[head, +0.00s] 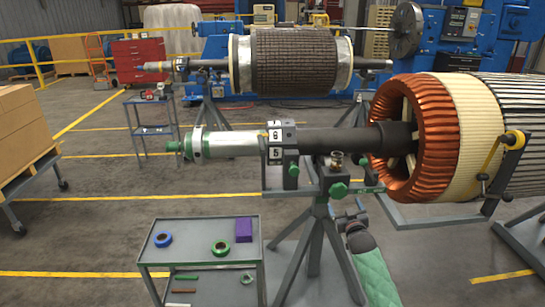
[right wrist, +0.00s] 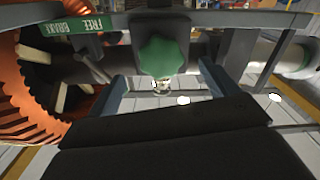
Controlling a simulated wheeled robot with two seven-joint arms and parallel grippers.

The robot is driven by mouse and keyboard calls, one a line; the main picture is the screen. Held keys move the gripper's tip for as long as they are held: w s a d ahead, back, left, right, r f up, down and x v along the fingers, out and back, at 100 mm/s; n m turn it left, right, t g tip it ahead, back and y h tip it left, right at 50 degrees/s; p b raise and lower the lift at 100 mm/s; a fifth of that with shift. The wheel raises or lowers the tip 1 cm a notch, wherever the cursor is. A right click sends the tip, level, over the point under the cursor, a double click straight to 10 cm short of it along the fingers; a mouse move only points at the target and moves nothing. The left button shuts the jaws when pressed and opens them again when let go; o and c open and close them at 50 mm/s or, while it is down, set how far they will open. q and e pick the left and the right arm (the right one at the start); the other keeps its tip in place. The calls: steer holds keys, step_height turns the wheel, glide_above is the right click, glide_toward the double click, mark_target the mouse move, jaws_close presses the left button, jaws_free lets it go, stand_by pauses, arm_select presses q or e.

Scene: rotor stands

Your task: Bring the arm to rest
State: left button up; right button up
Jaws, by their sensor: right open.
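My right gripper (head: 349,213) is open, just below and in front of the rotor stand (head: 318,212), with its green-covered arm coming up from the bottom. In the right wrist view its two grey-blue fingers (right wrist: 166,84) stand apart, with a green star knob (right wrist: 163,57) beyond and between them. The same knob (head: 338,190) shows on the stand in the head view. I see nothing held, and cannot tell whether the fingers touch anything. My left gripper is not in view.
A rotor shaft (head: 340,141) lies on the stand and enters a copper-wound stator (head: 412,135) at right. A grey cart (head: 200,225) with tape rolls and a purple box stands left of the stand. Another rotor (head: 300,62) lies behind. Open floor lies at left.

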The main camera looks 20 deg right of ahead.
steer(key=s+a+f+n+g+y, duration=0.1)
steer(key=s+a+f+g+y, duration=0.1)
steer(key=s+a+f+g, duration=0.6)
steer(key=s+a+f+g+y, duration=0.1)
steer(key=s+a+f+g, duration=0.2)
steer(key=s+a+f, duration=0.9)
steer(key=s+a+f+g, duration=0.1)
steer(key=s+a+f, duration=0.4)
steer(key=s, duration=0.3)
steer(key=s+a+f+n+g+y, duration=0.1)
steer(key=s+a+f+g, duration=0.1)
steer(key=s+a+f, duration=0.3)
steer(key=s+a+f+g+y, duration=0.1)
steer(key=s+a+f, duration=0.4)
steer(key=s, duration=0.8)
steer(key=shift+s+f+g, duration=0.15)
steer(key=shift+f+g, duration=0.35)
steer(key=shift+f, duration=0.05)
